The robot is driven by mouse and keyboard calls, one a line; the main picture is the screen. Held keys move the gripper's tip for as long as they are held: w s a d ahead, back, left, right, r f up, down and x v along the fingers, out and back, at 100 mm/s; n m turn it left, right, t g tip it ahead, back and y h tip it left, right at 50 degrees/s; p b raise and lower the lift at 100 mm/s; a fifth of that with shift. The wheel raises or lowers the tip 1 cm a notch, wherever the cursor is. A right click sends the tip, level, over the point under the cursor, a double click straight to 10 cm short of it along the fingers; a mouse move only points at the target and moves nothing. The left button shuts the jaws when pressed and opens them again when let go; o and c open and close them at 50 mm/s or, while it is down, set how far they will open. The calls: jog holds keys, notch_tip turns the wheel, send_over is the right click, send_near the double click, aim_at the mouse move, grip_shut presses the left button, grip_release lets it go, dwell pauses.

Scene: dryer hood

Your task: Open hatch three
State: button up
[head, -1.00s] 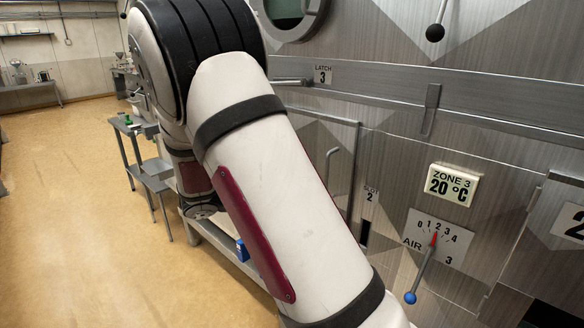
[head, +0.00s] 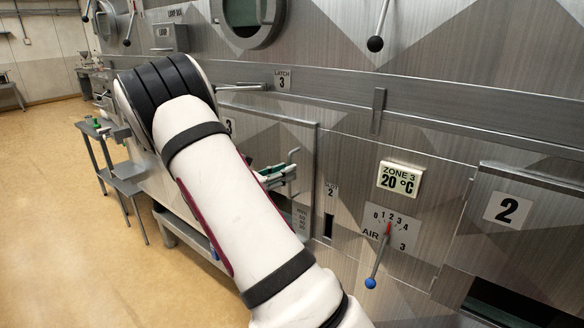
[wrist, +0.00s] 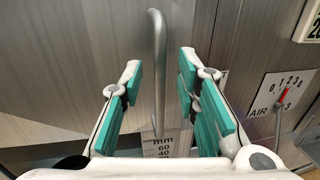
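Hatch three (head: 300,140) is a grey metal door behind my arm in the head view, its "3" partly hidden; it looks closed. It fills much of the wrist view's left side (wrist: 60,60). Its upright bar handle (wrist: 158,70) appears in the gap between my fingers in the wrist view. My gripper (wrist: 158,85) is open, its teal pads well apart, with no visible contact on the handle. In the head view, my gripper (head: 280,172) is at the hatch front, partly behind my arm. The latch 3 lever (head: 240,88) points sideways above the hatch.
An AIR dial with a blue-knobbed lever (head: 371,282) and a zone 3 display (head: 400,180) are right of the hatch. Hatch two (head: 510,208) is farther right. A small grey side table (head: 125,170) stands at left, with open floor beside it.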

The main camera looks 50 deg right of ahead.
jog(key=shift+s+d, duration=0.15)
jog(key=shift+d, duration=1.15)
jog(key=shift+c, duration=0.5)
grip_shut()
jog(key=shift+a, duration=0.1)
